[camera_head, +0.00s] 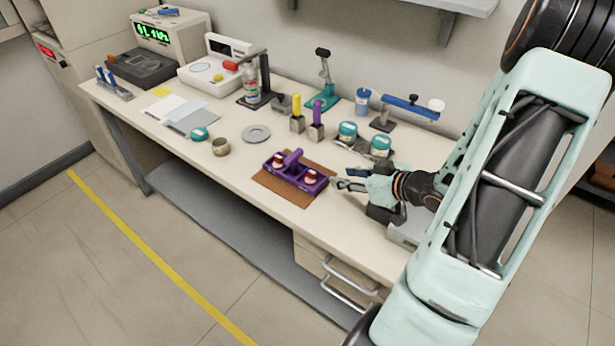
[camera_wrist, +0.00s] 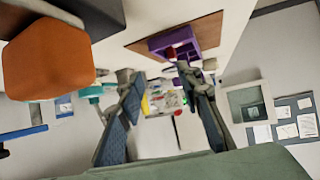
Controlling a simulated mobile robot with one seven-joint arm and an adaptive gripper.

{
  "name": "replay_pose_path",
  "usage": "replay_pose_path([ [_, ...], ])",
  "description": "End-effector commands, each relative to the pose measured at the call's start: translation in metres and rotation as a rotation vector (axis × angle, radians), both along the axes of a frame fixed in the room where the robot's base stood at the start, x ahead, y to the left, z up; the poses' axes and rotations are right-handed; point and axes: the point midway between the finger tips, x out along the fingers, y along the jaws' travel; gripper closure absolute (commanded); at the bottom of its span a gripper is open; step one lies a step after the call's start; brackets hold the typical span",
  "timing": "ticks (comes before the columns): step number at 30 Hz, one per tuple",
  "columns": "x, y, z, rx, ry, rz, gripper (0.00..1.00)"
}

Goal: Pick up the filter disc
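A flat grey disc (camera_head: 256,133), which looks like the filter disc, lies on the bench left of the purple carrier. I cannot make it out in the wrist view. My gripper (camera_head: 340,184) is over the front right part of the bench, just right of the purple carrier and well apart from the disc. In the wrist view my gripper (camera_wrist: 156,76) has its two fingers spread, with nothing between them.
The purple carrier (camera_head: 281,168) holds red-topped items and stands on a brown mat (camera_head: 263,183). Small pots and upright handled blocks stand behind it. A small tan pot (camera_head: 221,146) and a teal-lidded pot (camera_head: 199,134) are left of the disc. An orange object (camera_wrist: 48,57) shows in the wrist view.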

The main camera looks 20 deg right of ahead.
Motion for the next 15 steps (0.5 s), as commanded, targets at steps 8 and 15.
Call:
replay_pose_path([
  [8,0.003,0.012,-0.003,0.028,-0.041,0.029,0.68],
  [15,0.034,0.025,-0.021,0.028,-0.040,0.030,0.68],
])
